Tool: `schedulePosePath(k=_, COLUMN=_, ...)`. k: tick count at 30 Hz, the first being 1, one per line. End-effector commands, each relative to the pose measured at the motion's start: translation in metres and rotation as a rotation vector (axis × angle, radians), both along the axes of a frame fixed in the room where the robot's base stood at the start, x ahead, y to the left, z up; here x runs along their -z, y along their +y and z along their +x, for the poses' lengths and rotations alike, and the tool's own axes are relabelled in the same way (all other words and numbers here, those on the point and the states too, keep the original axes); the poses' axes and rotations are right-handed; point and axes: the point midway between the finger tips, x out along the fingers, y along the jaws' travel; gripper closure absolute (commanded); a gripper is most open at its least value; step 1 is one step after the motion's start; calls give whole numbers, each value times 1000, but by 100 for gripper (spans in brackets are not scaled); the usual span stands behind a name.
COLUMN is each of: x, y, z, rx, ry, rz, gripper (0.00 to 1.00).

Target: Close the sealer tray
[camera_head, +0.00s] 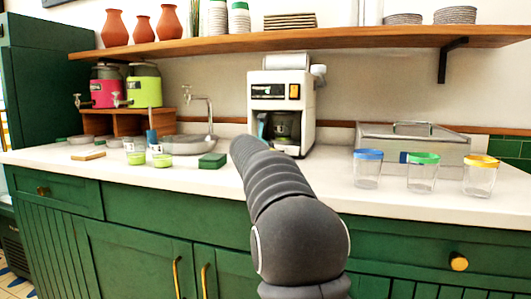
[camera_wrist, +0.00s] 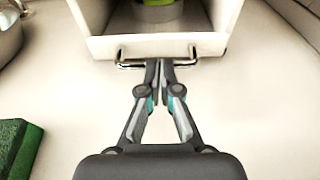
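The sealer (camera_head: 295,101) is a white machine on the counter in the head view. In the wrist view its white tray (camera_wrist: 110,46) shows at the top, with a green-rimmed round item (camera_wrist: 157,12) inside. A metal bar handle (camera_wrist: 128,66) runs along the tray's front. My gripper (camera_wrist: 160,64) is at the middle of this handle, its two fingertips together and covering part of the bar. I cannot tell whether the tips touch the bar or hold it. In the head view my arm hides most of the gripper and the tray front.
A green block (camera_head: 212,160) and a sink (camera_head: 190,147) lie left of the sealer. Cups with blue (camera_head: 367,170), green (camera_head: 422,175) and yellow (camera_head: 480,177) rims stand right, before a metal box (camera_head: 440,148). A wooden shelf (camera_head: 350,40) runs above.

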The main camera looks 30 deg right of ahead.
Motion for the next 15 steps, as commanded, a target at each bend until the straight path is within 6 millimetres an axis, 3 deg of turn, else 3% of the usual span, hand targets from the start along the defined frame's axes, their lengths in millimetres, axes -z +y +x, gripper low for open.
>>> schedulePosePath(k=5, x=-6, y=28, z=-11, rx=-12, ry=-2, rz=0, gripper=100)
schedulePosePath(k=15, x=-21, y=81, z=-55, rx=-17, ry=-4, rz=1, gripper=100)
